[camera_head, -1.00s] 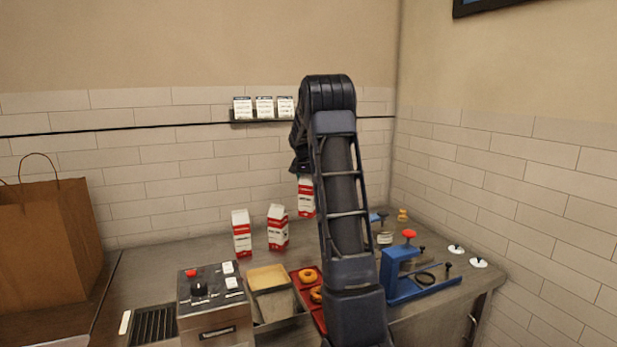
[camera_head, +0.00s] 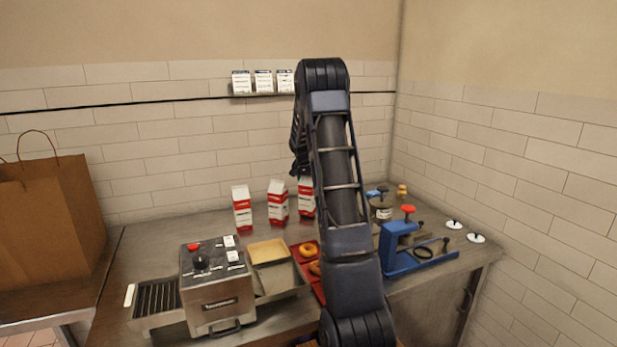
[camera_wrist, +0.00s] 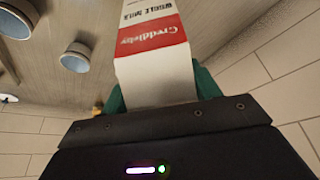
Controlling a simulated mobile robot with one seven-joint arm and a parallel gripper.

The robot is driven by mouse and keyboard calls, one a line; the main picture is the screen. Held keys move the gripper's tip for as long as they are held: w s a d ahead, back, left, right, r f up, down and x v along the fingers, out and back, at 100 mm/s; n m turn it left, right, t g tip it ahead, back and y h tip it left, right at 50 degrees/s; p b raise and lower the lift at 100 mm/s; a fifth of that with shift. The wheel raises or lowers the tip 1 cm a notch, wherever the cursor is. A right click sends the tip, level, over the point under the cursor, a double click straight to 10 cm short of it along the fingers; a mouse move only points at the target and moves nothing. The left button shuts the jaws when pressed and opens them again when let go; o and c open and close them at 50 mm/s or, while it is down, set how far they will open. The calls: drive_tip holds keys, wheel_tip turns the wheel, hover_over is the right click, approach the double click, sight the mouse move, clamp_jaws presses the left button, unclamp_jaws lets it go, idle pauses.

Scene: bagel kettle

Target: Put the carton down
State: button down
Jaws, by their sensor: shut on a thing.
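A red and white milk carton (camera_head: 306,198) is at the right end of a row with two like cartons, one at the left (camera_head: 242,208) and one in the middle (camera_head: 278,203). My gripper is shut on the right one, and my arm covers its right side in the head view. In the wrist view the carton (camera_wrist: 152,50) sits between the green fingers (camera_wrist: 160,92) of my gripper. In the head view it looks upright and low over the counter (camera_head: 180,232). I cannot tell whether its base touches the counter.
A machine with knobs (camera_head: 215,290), a tan-filled tray (camera_head: 268,252) and a red tray with bagels (camera_head: 308,250) stand in front. A blue clamp-like device (camera_head: 400,250) and a tin (camera_head: 381,210) are at right. A paper bag (camera_head: 50,225) stands left.

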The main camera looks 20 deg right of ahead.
drive_tip(key=shift+f, duration=0.6)
drive_tip(key=shift+c, duration=1.9)
unclamp_jaws()
